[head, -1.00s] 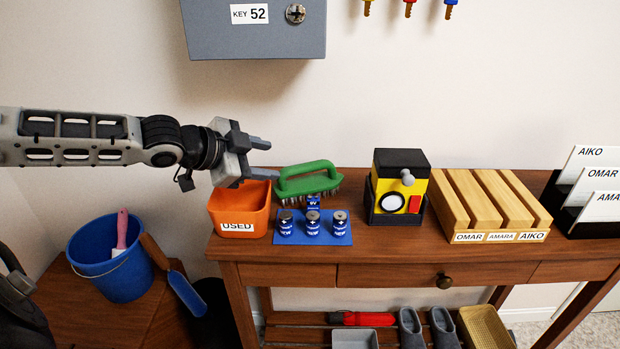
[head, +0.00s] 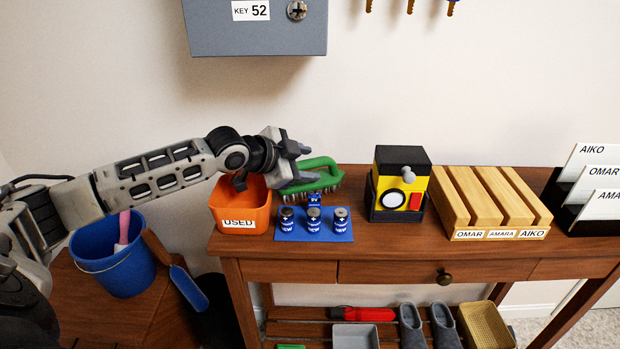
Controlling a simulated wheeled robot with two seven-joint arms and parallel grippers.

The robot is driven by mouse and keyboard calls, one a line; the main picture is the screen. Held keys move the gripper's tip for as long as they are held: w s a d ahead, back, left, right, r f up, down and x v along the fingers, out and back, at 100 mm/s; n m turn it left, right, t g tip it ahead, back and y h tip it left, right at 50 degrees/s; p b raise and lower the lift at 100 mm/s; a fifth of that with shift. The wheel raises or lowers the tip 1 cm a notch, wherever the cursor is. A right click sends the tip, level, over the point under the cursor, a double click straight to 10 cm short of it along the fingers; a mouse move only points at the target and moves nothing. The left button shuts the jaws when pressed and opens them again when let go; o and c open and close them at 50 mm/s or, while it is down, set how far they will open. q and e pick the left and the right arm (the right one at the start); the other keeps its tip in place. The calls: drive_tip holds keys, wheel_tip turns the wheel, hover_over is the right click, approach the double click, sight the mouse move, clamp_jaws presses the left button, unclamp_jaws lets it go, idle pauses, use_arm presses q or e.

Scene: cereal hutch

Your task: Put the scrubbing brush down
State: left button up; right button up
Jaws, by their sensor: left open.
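The green scrubbing brush (head: 322,167) sits on the brown console table behind the blue mat, bristles down. My left gripper (head: 304,164) is open at the brush's left end and overlaps it in the picture. Its fingers point right, towards the brush handle. I cannot tell whether the fingers touch the brush. The gripper hides the brush's left part. My right gripper is not in view.
An orange USED bin (head: 240,212) stands just left of the blue mat (head: 338,231), which holds several batteries (head: 314,219). A yellow and black box (head: 399,183) and a slotted wooden block (head: 490,202) stand to the right. A grey key cabinet (head: 255,28) hangs above.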

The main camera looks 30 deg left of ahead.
use_arm(q)
drive_tip(key=shift+w+f, duration=0.15)
drive_tip(key=shift+w, duration=0.1)
clamp_jaws()
